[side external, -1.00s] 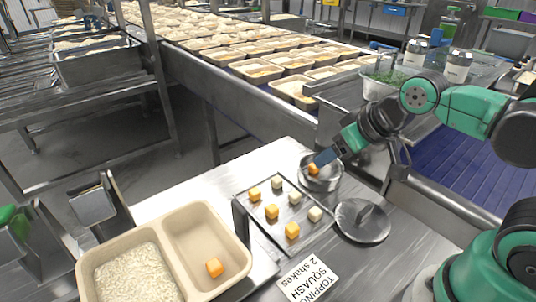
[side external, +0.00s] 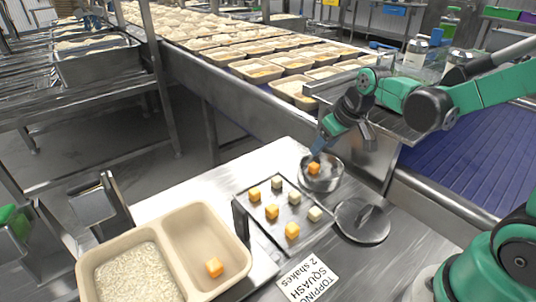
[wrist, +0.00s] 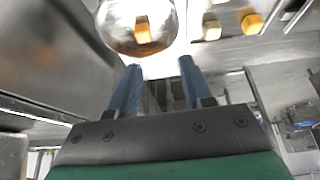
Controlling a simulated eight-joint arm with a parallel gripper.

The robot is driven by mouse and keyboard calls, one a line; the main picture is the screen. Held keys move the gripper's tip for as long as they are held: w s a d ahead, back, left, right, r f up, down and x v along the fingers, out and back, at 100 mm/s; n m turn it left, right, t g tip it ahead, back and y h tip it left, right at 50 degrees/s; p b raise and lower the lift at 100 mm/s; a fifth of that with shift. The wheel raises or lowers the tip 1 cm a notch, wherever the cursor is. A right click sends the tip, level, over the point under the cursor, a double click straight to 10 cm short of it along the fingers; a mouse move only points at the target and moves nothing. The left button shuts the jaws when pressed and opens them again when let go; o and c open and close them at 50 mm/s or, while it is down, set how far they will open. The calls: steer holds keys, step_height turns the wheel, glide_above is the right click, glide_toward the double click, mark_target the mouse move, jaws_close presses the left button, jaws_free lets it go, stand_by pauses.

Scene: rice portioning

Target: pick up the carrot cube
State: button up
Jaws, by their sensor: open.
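An orange cube (side external: 314,168), seemingly the carrot cube, lies inside a round steel pot (side external: 333,184). It also shows in the wrist view (wrist: 142,30), inside the pot (wrist: 112,38). My gripper (side external: 318,149) is at the pot's far rim in the side view. In the wrist view its two blue fingers (wrist: 158,70) are apart with nothing between them, and the pot lies beyond their tips. More orange cubes (side external: 272,212) and pale cubes (side external: 294,198) sit on a dark-rimmed tray (side external: 244,190). Another orange cube (side external: 214,267) lies in a beige container.
The beige container (side external: 246,243) has rice (side external: 130,277) in its left compartment. A steel lid (side external: 362,222) lies beside the pot, and a topping sign (side external: 308,279) lies in front. A conveyor with filled trays (side external: 255,70) runs behind the table.

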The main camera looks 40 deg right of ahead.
mark_target(315, 164)
steer(key=shift+g, duration=0.3)
steer(key=f, duration=0.1)
steer(key=w+d+f, duration=0.1)
steer(key=d+f, duration=0.1)
steer(key=shift+w+d+f, duration=0.25)
steer(key=shift+w, duration=0.05)
steer(key=shift+x, duration=2.75)
jaws_close()
